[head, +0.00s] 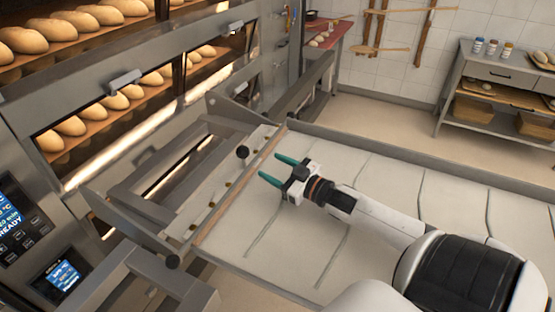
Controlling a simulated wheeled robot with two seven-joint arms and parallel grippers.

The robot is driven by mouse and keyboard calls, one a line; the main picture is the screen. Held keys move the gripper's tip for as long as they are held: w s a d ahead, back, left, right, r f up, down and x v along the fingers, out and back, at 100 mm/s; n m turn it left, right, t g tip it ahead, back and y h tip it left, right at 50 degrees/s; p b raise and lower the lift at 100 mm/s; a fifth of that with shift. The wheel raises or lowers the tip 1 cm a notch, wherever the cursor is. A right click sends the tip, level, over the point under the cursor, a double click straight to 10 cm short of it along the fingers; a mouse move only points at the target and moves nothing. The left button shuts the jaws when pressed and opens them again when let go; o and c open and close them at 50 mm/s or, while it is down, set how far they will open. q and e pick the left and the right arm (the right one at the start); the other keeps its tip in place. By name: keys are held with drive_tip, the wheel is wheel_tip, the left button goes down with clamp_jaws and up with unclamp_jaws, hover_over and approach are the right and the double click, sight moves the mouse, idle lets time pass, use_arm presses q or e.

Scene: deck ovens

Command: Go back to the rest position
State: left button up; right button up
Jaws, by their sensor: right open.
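My right gripper (273,169) has two teal fingers, spread apart with nothing between them. It is over the left end of a loader covered in pale cloth (400,181), pointing left toward a small dark round knob (242,152). I cannot tell whether a finger touches anything. My white right arm comes in from the bottom right. My left gripper is not in the picture.
A deck oven (135,125) with loaves on two lit decks stands at the left, its control screens (15,215) beside it. A metal frame (150,270) is at the bottom left. A steel side table (500,72) with jars stands at the back right.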

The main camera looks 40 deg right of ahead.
drive_tip(key=shift+s, duration=0.25)
idle(0.4)
